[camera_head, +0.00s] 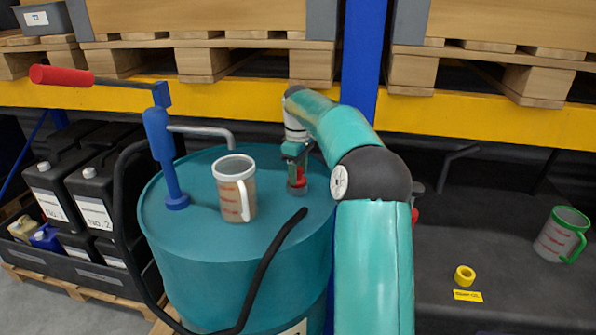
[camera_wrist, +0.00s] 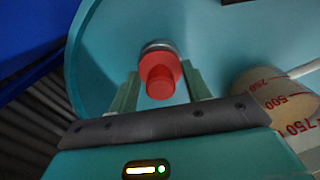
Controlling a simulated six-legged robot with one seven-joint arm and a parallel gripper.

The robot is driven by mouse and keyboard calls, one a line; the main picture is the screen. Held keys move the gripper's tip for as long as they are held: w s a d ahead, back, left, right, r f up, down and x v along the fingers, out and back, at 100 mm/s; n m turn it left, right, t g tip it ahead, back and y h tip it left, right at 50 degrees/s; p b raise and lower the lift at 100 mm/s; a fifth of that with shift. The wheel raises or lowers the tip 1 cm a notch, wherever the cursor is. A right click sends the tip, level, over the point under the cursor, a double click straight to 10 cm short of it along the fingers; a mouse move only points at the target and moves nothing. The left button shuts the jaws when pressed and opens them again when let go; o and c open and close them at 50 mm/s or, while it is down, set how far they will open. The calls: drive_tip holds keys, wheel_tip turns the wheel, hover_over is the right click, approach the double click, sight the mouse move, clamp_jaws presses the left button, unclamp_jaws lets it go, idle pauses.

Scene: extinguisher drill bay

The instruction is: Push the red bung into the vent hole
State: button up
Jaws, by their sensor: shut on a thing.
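The red bung (camera_wrist: 160,80) is between the fingers of my gripper (camera_wrist: 163,95) in the wrist view. It sits at a grey metal ring, the vent hole's collar (camera_wrist: 157,46), on the teal drum's top. How deep the bung is in the hole cannot be told. In the head view the red bung (camera_head: 298,177) shows at the collar on the right part of the drum top (camera_head: 205,240). My gripper (camera_head: 297,165) points down and is shut on the bung. The hole itself is hidden under the bung.
A measuring jug (camera_head: 236,190) stands on the drum left of my gripper. A blue hand pump (camera_head: 165,150) with a red-ended handle and black hose stands farther left. A green-rimmed jug (camera_head: 562,235) and yellow tape roll (camera_head: 465,275) are on the dark surface at right.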

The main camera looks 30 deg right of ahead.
drive_tip(key=shift+f, duration=0.4)
drive_tip(key=o, duration=1.2)
drive_tip(key=shift+c, duration=0.2)
drive_tip(key=shift+r, duration=4.5)
